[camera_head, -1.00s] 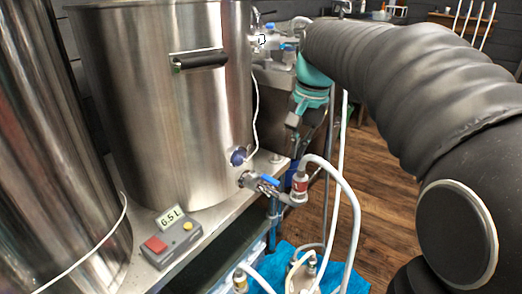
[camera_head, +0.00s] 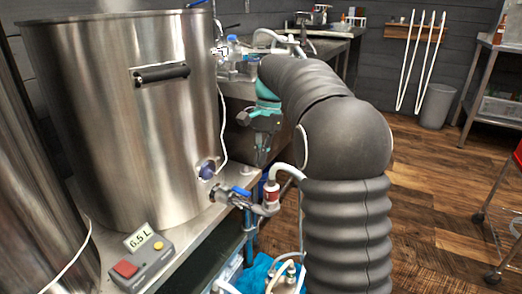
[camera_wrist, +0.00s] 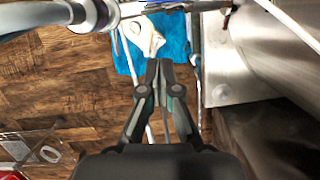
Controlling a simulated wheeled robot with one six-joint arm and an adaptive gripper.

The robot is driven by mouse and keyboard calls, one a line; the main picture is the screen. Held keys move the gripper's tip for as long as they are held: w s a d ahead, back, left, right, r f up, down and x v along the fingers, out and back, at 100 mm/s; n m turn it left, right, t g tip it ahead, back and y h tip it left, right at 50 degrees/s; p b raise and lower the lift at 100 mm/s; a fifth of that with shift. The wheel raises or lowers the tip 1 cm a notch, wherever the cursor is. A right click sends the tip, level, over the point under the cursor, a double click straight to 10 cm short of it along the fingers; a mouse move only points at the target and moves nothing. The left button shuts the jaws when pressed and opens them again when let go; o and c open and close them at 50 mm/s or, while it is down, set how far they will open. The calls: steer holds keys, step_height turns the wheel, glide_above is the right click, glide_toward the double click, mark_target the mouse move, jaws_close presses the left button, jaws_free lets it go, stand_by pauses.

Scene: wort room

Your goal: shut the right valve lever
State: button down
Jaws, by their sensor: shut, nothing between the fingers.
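The blue valve lever (camera_head: 241,191) sits on the metal valve at the foot of the large steel kettle (camera_head: 135,115), and appears to lie roughly along the outlet pipe. A red and white fitting (camera_head: 272,192) with a pale hose follows the valve. My gripper (camera_head: 261,163) points down, above and behind the lever in the head view, apart from it. In the wrist view its fingers (camera_wrist: 160,66) are together and empty. The valve pipework (camera_wrist: 130,12) crosses the top of that view; a sliver of blue there may be the lever.
A grey control box (camera_head: 143,262) reading 6.5 L stands on the steel bench beside the kettle. A second steel vessel (camera_head: 40,180) is at the left. Hoses and blue cloth (camera_head: 258,272) lie below the valve. Wooden floor (camera_head: 430,190) is open at the right.

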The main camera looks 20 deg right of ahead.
mark_target(234, 190)
steer(key=s+a+f+b, duration=0.1)
steer(key=s+a+f, duration=0.2)
steer(key=a+f, duration=0.1)
steer(key=shift+s+f, duration=0.15)
steer(key=shift+f, duration=0.25)
steer(key=shift+a, duration=0.2)
